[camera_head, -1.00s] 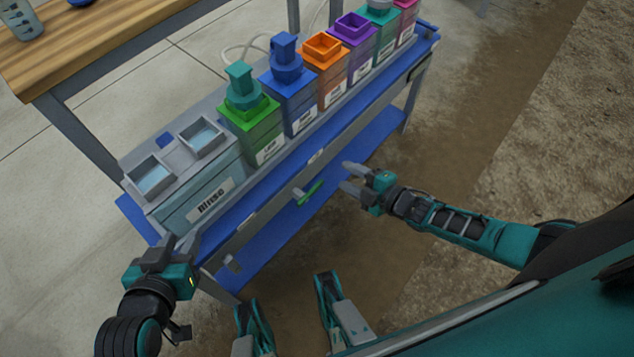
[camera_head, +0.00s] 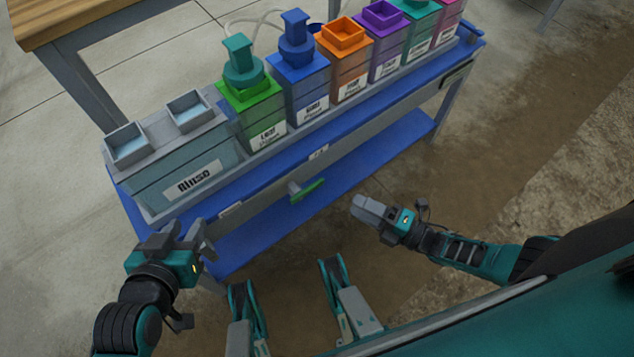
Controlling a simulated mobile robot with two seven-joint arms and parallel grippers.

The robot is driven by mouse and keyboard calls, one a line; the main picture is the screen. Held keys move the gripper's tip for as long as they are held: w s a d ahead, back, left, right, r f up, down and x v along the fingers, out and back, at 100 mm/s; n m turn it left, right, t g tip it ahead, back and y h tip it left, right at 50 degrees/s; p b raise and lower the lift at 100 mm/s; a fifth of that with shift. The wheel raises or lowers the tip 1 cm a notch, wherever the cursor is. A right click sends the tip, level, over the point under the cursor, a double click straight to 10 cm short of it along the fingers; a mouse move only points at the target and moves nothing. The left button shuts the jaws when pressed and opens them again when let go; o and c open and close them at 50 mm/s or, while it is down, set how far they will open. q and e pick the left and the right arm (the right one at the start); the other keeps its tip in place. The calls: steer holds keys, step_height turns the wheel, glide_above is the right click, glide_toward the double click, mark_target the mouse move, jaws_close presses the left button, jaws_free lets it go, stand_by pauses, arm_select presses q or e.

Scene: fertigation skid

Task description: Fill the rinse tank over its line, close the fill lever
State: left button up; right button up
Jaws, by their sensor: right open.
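The rinse tank (camera_head: 150,192), a grey-blue box labelled "Rinse", sits at the left end of the blue skid. Its two square openings show pale blue inside; I cannot make out a fill line or the level against it. A green-handled lever (camera_head: 310,190) sticks out from the skid's front rail, pointing right and slightly up. I cannot tell whether its valve is open. My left gripper (camera_head: 187,232) is open and empty in front of the rinse tank's lower edge. My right gripper (camera_head: 362,208) is open and empty, to the right of the green lever and apart from it.
Right of the rinse tank stand a green tank (camera_head: 258,115) and a blue tank (camera_head: 303,92) with pump-like tops, then orange (camera_head: 346,70), purple (camera_head: 386,45) and further tanks. A wooden table (camera_head: 60,18) stands at back left. The floor right of the skid is clear.

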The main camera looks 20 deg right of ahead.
mark_target(318, 186)
steer(key=b+x, duration=0.1)
steer(key=x, duration=1.1)
steer(key=shift+w+a, duration=0.15)
steer(key=shift+w, duration=0.05)
jaws_close()
